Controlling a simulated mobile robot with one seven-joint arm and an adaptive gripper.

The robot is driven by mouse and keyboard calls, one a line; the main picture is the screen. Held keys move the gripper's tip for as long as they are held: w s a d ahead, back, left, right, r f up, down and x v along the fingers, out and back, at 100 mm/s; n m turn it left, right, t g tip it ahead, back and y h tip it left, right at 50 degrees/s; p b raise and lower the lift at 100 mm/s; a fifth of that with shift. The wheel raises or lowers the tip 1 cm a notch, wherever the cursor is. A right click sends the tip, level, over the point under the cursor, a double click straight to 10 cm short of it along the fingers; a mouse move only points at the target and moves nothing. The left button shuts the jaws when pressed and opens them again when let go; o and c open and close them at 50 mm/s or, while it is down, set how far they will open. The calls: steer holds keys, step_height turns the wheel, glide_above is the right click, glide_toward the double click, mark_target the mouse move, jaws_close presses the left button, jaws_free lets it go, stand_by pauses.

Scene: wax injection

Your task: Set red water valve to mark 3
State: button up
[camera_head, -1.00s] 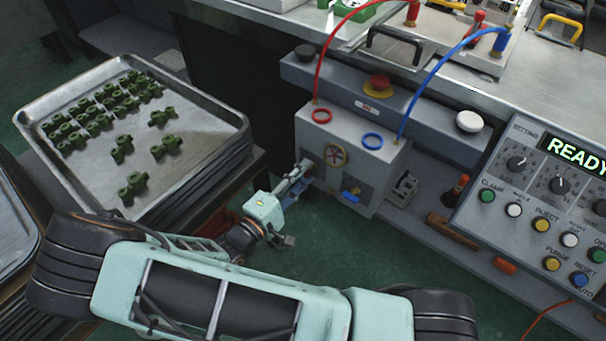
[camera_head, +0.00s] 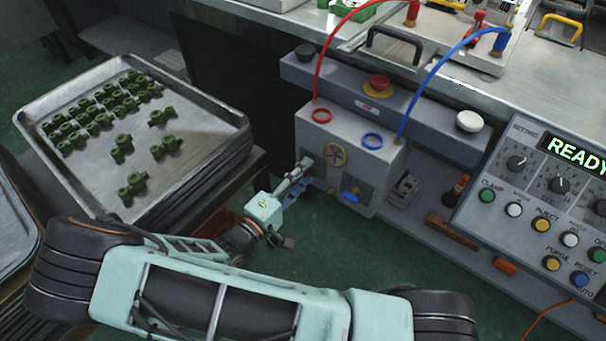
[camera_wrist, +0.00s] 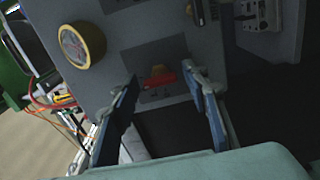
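The red water valve (camera_wrist: 160,78) has a small red handle on a dark plate of the grey box (camera_head: 385,160). In the wrist view the handle lies nearly level, its right end a little higher. The scale marks are too small to read. My gripper (camera_wrist: 162,88) is open, with its two blue-padded fingers on either side of the handle; I cannot tell whether they touch it. In the head view my gripper (camera_head: 304,178) is at the left of the box's front, and the red valve is hidden there.
A round yellow-rimmed gauge (camera_head: 335,154) and a blue valve (camera_head: 351,194) are on the same box face. Red (camera_head: 321,70) and blue (camera_head: 425,88) hoses run up from its top. A tray (camera_head: 75,175) of green parts stands left. A control panel (camera_head: 545,200) reading READY is right.

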steer(key=shift+o, duration=0.3)
steer(key=v, duration=1.2)
